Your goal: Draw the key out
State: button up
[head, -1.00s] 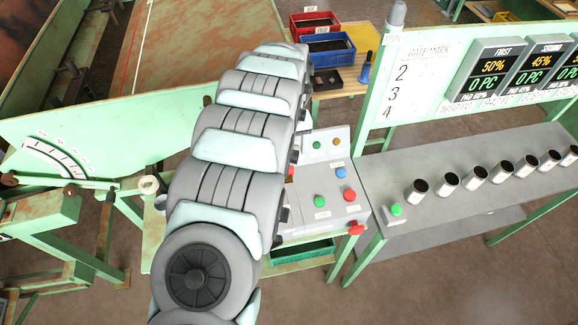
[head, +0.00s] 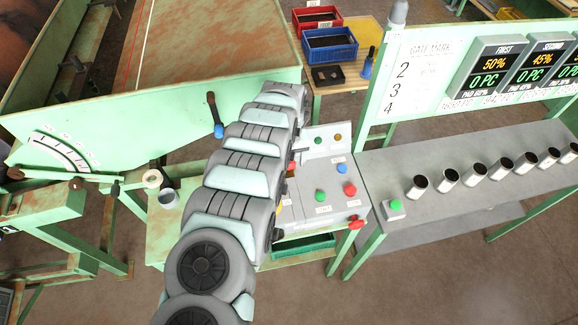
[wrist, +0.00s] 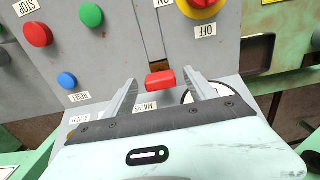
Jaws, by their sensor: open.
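In the wrist view, a small red block (wrist: 160,78), which looks like the key's head, sits low on the grey control panel (wrist: 112,52), near a label reading MAINS. Whether a shaft goes into a slot cannot be seen. My gripper (wrist: 163,88) is open, with one finger to each side of the red block. No contact between the fingers and the block can be made out.
A red rotary knob (wrist: 199,6) on yellow, marked ON and OFF, is just above the gripper. Red (wrist: 38,34), green (wrist: 91,14) and blue (wrist: 67,80) buttons are on the left. A bench with several metal cups (head: 418,186) stands right.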

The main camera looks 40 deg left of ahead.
jog(key=shift+f, duration=0.25)
jog(key=shift+c, duration=0.4)
grip_shut()
